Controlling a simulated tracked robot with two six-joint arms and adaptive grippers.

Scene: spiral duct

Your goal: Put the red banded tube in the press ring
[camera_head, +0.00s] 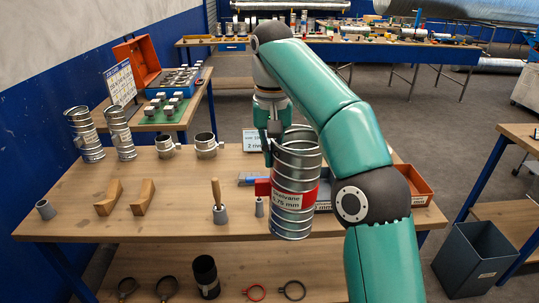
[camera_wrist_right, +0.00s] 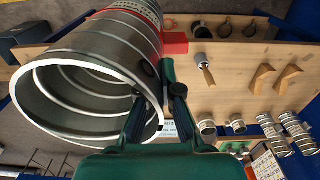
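The red banded tube (camera_head: 293,213) is a ribbed metal spiral duct with a red band and a white label reading about 75 mm. It is nearly upright at the front middle of the table, apparently held above it. My right gripper (camera_head: 272,140) is at its top rim. In the right wrist view the fingers (camera_wrist_right: 158,98) straddle the wall of the tube (camera_wrist_right: 85,75), one inside the open mouth and one outside. Two short metal collars with side lugs (camera_head: 206,146) stand on the table; I cannot tell whether either is the press ring. My left gripper is not in view.
Rings (camera_head: 256,292) lie on the lower shelf.

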